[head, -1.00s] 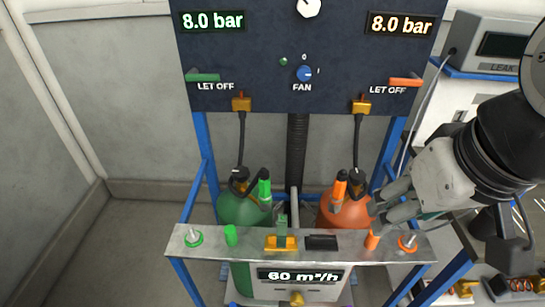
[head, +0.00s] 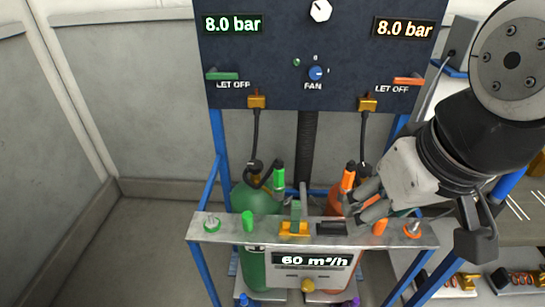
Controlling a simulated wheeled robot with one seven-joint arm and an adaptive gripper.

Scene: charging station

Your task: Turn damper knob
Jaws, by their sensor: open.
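A yellow knob (head: 307,286) sits on the front of a white box (head: 340,272), below its "60 m³/h" display (head: 311,260). No label reading "damper" is legible, so I take this as the damper knob. My gripper (head: 354,209) is open and empty at the right half of the metal shelf (head: 225,238), above and to the right of the knob and apart from it. Its fingers point left and hide part of the orange cylinder (head: 335,200). The jaw gap is seen at an angle.
A dark panel (head: 270,60) behind carries a white knob (head: 320,10), a blue FAN switch (head: 315,73) and two LET OFF levers. A green cylinder (head: 250,198) stands behind the shelf. Upright fittings stand along the shelf. The floor (head: 150,250) at left is clear.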

